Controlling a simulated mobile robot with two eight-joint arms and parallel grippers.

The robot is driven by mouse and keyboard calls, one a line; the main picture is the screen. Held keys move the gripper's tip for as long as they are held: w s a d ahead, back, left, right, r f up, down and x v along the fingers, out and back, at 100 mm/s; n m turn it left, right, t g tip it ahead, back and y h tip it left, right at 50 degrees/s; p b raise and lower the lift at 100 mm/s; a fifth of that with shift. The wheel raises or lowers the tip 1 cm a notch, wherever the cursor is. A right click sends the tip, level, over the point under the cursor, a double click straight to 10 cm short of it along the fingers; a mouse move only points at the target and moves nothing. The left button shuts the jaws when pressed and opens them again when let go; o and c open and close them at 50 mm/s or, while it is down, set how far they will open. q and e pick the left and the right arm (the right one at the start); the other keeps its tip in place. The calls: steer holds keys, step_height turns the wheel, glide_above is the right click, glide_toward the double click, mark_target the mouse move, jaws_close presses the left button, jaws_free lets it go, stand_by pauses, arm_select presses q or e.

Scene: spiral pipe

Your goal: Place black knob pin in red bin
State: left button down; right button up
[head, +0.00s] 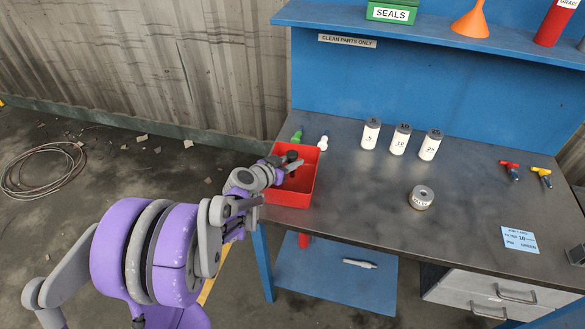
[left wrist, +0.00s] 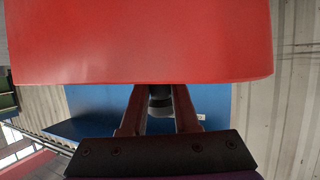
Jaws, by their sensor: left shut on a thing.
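The red bin (head: 289,200) stands at the left end of the dark workbench, open at the top. My left gripper (head: 287,163) is over the bin's opening, near its back part. It is shut on the black knob pin (head: 292,155), whose dark round knob shows at the fingertips in the head view. In the left wrist view a dark and grey piece, the black knob pin (left wrist: 160,101), sits between the two fingers. The red bin's wall (left wrist: 140,45) fills the top of that view. Most of the pin is hidden. My right gripper is in neither view.
A green pin (head: 297,135) and a white pin (head: 323,142) stand just behind the bin. Three white numbered cylinders (head: 400,139) stand further right. A grey ring (head: 421,198), red pin (head: 510,170), yellow pin (head: 542,176) and blue card (head: 520,240) are on the workbench (head: 350,210).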

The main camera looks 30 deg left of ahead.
arm_select(q)
steer(key=shift+f, duration=1.35)
steer(key=shift+f, duration=0.15)
steer(key=c, duration=0.7)
jaws_free()
steer(key=shift+o, duration=0.2)
steer(key=shift+r, duration=0.25)
steer(key=v, duration=1.2)
steer(key=shift+f, duration=0.15)
